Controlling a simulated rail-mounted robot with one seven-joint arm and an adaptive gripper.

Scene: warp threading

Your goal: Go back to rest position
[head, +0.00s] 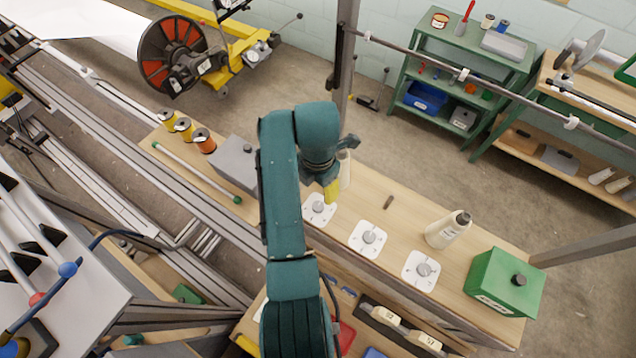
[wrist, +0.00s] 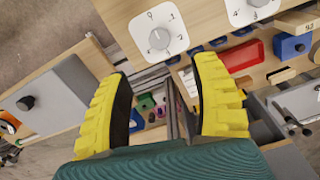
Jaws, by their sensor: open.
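My teal arm reaches up the middle of the head view. My gripper (head: 333,190) has yellow fingers and hangs over the wooden bench, close to the leftmost white dial plate (head: 319,217); the arm hides part of the view there. In the wrist view my gripper (wrist: 170,95) shows two yellow ribbed fingers spread wide with nothing between them. A white dial plate (wrist: 151,40) with a round knob lies beyond the fingertips. A second dial plate (wrist: 240,8) is at the top edge. The fingers appear apart from both plates.
A grey box (head: 236,163) stands left of my arm, with thread spools (head: 184,128) and a rod (head: 200,174). A white bottle (head: 447,230) and a green box (head: 505,283) stand to the right. A red tray (wrist: 241,55) and blue block (wrist: 290,46) lie near the right finger.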

